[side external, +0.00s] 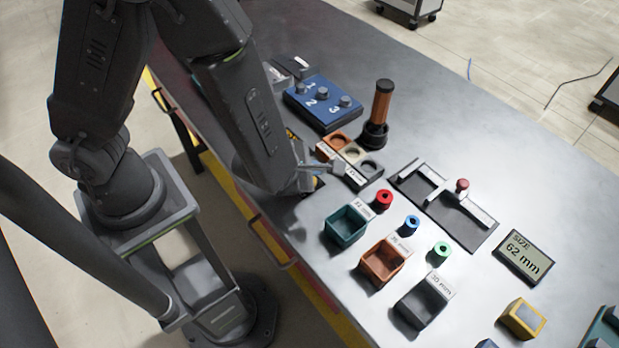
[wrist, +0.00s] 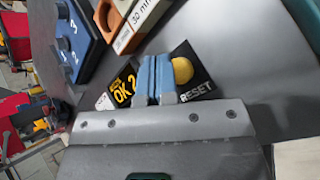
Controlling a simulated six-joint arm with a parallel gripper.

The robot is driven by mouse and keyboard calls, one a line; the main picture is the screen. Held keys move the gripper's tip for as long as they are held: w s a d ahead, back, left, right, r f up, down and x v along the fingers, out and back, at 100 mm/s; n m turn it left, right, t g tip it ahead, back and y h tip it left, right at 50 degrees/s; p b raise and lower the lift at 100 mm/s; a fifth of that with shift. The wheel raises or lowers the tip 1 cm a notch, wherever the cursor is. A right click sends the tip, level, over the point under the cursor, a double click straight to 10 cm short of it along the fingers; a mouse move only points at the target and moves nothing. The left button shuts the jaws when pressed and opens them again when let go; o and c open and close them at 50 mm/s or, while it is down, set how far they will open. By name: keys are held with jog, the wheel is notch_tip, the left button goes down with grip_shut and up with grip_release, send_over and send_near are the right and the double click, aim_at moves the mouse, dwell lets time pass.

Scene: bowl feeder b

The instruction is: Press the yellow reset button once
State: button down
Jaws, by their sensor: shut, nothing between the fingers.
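The yellow reset button (wrist: 183,70) is a round dome on a black plate marked RESET (wrist: 197,90). It shows in the wrist view just right of my fingers, which cover part of the plate. My gripper (wrist: 155,72) has its two blue-grey fingers together with nothing between them. In the side view my gripper (side external: 320,169) is low over the table's near edge, beside the row of sample blocks. I cannot make out the button clearly there. Whether my fingertips touch the plate cannot be told.
A black and yellow OK? plate (wrist: 122,85) lies left of my fingers. A blue box with numbered knobs (side external: 322,103), an upright copper-coloured cylinder (side external: 382,101) and labelled sample blocks (side external: 350,152) stand close by. Open bins (side external: 346,226) and small coloured rings (side external: 384,198) lie to the right.

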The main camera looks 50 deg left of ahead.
jog(key=shift+f, duration=0.1)
jog(key=shift+f, duration=0.3)
jog(key=shift+f, duration=0.45)
dwell(0.7)
jog(key=shift+r, duration=0.15)
dwell(0.3)
jog(key=shift+r, duration=0.7)
jog(key=shift+r, duration=2.55)
